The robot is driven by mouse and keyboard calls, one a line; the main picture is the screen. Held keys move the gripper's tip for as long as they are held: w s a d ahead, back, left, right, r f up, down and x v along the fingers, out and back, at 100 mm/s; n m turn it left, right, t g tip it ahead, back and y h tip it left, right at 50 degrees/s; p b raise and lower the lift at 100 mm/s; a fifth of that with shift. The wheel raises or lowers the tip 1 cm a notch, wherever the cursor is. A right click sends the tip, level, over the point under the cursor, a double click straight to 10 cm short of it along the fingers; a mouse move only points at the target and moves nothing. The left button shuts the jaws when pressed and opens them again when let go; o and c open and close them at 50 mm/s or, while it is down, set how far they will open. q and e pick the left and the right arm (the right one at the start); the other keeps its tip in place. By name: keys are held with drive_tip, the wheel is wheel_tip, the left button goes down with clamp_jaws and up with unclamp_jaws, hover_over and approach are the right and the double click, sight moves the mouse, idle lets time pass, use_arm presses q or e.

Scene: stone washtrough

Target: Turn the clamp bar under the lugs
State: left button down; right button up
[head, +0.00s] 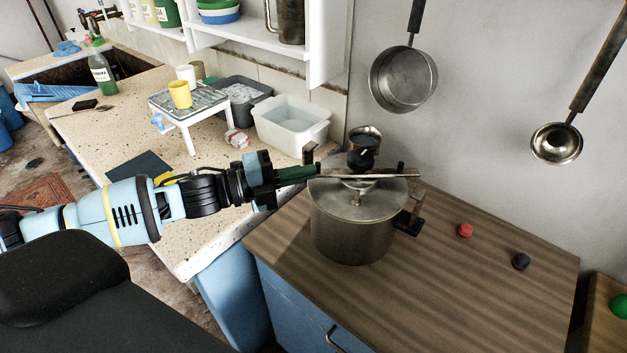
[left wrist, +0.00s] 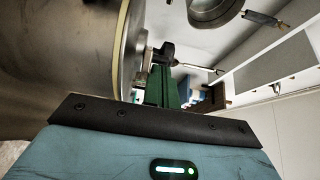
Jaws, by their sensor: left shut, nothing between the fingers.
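A metal pot (head: 350,235) with a flat lid (head: 350,203) stands on the wooden counter. The clamp bar (head: 385,177), a thin metal strip, lies across above the lid, beneath a dark round knob (head: 362,157). A dark side handle (head: 408,223) sticks out on the pot's right; I cannot clearly make out the lugs. My left gripper (head: 312,170), with green fingers, is shut and empty at the pot's upper left, by the bar's left end; contact cannot be told. In the left wrist view the fingers (left wrist: 160,88) are beside the large pot wall (left wrist: 60,60). My right gripper is out of view.
A speckled stone worktop (head: 110,130) at left holds a white tub (head: 290,122), a grey basin (head: 240,98) and a small rack (head: 190,103) with a yellow cup. A red knob (head: 465,230) and a black knob (head: 521,261) lie right of the pot.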

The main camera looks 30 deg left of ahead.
use_arm(q)
drive_tip(key=shift+w+a, duration=0.4)
drive_tip(key=shift+w, duration=0.2)
drive_tip(key=shift+w+a, duration=0.35)
drive_tip(key=shift+w, duration=0.25)
drive_tip(key=shift+w+a, duration=0.2)
drive_tip(key=shift+w, duration=0.4)
drive_tip(key=shift+w+a, duration=0.15)
drive_tip(key=shift+w, duration=0.4)
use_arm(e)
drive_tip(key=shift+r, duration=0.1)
